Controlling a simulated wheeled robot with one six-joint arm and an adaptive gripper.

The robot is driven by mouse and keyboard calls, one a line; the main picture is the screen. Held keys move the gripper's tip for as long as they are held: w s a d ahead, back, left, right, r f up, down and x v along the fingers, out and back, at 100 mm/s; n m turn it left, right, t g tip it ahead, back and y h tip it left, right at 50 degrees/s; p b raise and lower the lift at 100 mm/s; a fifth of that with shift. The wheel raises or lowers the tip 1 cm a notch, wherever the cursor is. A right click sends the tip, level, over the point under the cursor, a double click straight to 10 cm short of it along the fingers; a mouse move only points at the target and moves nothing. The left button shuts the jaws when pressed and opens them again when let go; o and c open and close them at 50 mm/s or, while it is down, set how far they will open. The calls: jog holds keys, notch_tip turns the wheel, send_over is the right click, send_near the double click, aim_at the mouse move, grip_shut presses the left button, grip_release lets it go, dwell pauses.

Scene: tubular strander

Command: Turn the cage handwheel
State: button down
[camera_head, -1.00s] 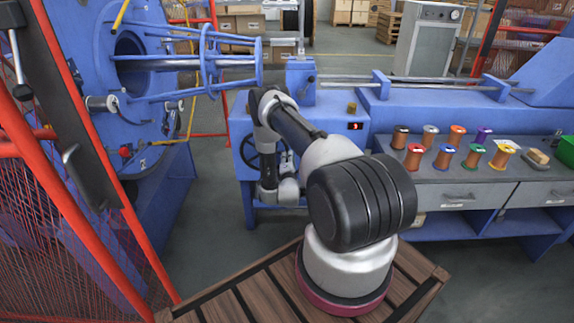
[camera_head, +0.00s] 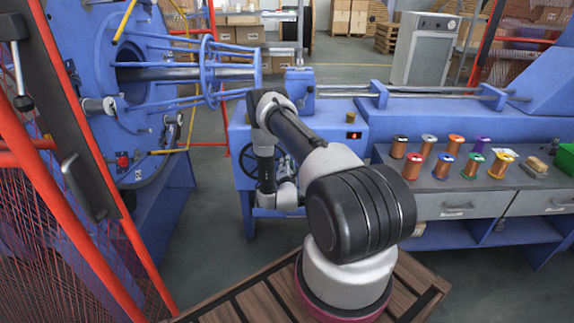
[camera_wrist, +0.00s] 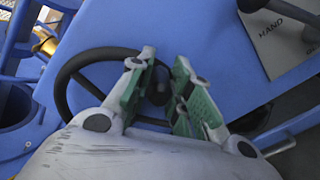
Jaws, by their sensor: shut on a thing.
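The cage handwheel (camera_wrist: 66,76) is a black-rimmed wheel on the blue machine face. In the wrist view its rim curves left of my gripper and runs behind the fingers. My gripper (camera_wrist: 160,92) has green-padded fingers on either side of a dark part of the wheel and is shut on it; the exact contact is partly hidden. In the head view the handwheel (camera_head: 243,163) shows left of my arm, partly covered by it, and the fingertips are hard to make out. The blue cage (camera_head: 209,72) with rods and a ring stands at upper left.
A plate marked HAND (camera_wrist: 285,38) is near the wheel. Colored spools (camera_head: 443,165) stand on the bench at right. A red mesh guard (camera_head: 50,225) is at left. Open floor lies behind the machine.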

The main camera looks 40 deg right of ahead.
jog(key=c, duration=1.3)
grip_release()
jog(key=shift+w+a, duration=0.1)
jog(key=v, duration=1.2)
